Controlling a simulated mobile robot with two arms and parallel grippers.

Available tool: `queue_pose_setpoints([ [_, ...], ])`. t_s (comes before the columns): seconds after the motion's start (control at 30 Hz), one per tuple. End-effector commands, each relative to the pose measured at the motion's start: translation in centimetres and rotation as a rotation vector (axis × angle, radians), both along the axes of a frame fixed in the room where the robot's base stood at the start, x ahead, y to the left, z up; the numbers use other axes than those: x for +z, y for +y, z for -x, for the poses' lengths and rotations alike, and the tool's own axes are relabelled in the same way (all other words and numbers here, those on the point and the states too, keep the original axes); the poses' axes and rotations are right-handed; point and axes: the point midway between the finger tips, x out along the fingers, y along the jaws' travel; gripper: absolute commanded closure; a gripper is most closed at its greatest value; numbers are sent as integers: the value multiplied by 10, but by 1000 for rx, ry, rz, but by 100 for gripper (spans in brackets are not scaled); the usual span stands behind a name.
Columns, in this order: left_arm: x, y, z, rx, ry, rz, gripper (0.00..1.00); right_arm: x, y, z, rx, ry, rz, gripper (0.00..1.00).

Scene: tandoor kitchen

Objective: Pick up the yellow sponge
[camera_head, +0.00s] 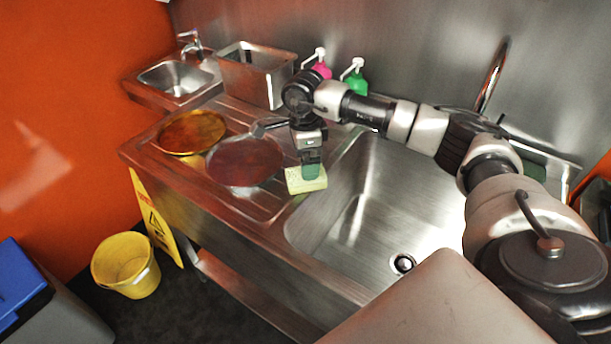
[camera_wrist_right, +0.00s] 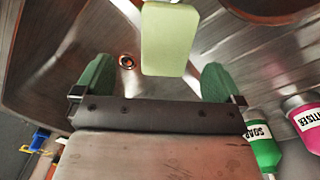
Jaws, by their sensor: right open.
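The yellow sponge (camera_head: 306,180) lies on the steel drainboard beside the left edge of the large sink, in the head view. In the right wrist view the sponge (camera_wrist_right: 169,40) is a pale yellow-green block ahead of and between my two green fingers. My right gripper (camera_head: 312,170) is just above the sponge, pointing down, and hides part of its back edge. In the wrist view my right gripper (camera_wrist_right: 158,80) is open with nothing held; whether its fingers touch the sponge I cannot tell. My left gripper is not in view.
A dark red plate (camera_head: 245,160) and an orange-brown plate (camera_head: 193,131) lie left of the sponge. A steel bin (camera_head: 255,75), pink bottle (camera_head: 322,70) and green bottle (camera_head: 356,82) stand behind. The deep sink (camera_head: 385,205) is empty. A yellow bucket (camera_head: 127,265) stands on the floor.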

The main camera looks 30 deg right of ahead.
Motion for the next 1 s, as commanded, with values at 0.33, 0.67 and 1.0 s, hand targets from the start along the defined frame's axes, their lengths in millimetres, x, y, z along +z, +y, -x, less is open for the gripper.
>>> queue_pose_setpoints([
  [0.33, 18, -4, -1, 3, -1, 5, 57, -34, 0, 2, -1, 6, -2, 1],
  [0.67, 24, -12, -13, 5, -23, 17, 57, -65, -1, 1, 0, -1, -2, 1],
  [1.0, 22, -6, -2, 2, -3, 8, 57, -65, 0, 1, 1, -1, -2, 32],
])
